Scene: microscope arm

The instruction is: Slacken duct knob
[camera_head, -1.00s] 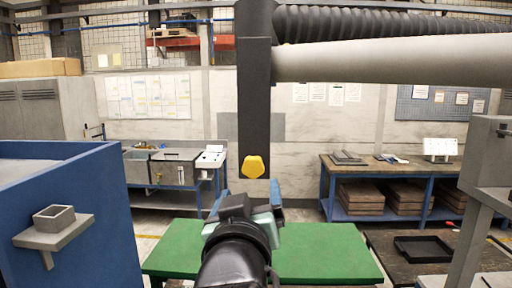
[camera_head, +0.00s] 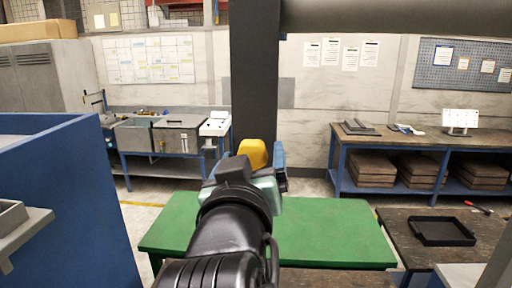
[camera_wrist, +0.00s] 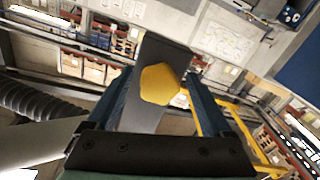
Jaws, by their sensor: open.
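The duct knob (camera_head: 253,152) is yellow and faceted, set on the face of a dark upright post (camera_head: 254,70). In the head view it shows just past my gripper (camera_head: 262,160), which covers its lower part. In the wrist view the knob (camera_wrist: 160,84) sits between the two blue fingers of my gripper (camera_wrist: 163,92), with the post behind it. The fingers are open, with a gap on each side of the knob. I cannot tell how deep the knob lies between them.
A grey duct (camera_head: 400,17) crosses the top right. A green table (camera_head: 325,235) stands below my arm. A blue-walled unit (camera_head: 75,200) is at the left. A black tray (camera_head: 441,231) lies on a dark bench at the right.

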